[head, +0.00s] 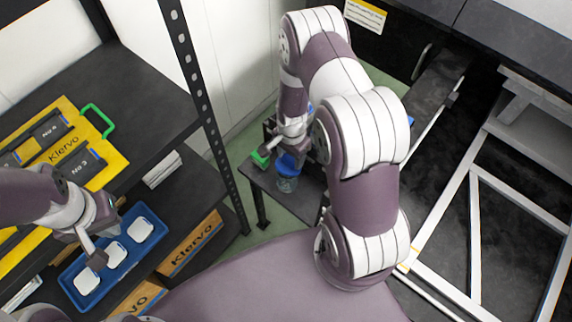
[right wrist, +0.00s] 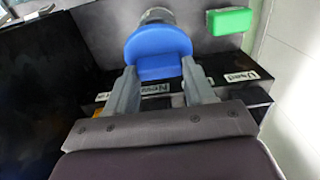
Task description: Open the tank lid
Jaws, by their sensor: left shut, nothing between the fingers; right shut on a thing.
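A blue lid (head: 287,163) shows at the small dark stand in the middle of the head view. A clear bluish jar-like body (head: 286,184) is just below it. In the right wrist view, the blue lid (right wrist: 158,52) is between the fingertips of my right gripper (right wrist: 160,78), which is shut on it. A grey rounded part (right wrist: 157,15) shows just beyond the lid. I cannot tell whether the lid is seated or lifted. My left gripper (head: 93,250) is shut and empty, above a blue tray (head: 72,290) at the lower left.
A green block-like part (right wrist: 231,21) is right of the blue lid, near a pale wall. Labels reading "New" (right wrist: 157,90) and "Used" (right wrist: 241,76) sit below. A black shelf post (head: 205,90) rises between the shelf and stand.

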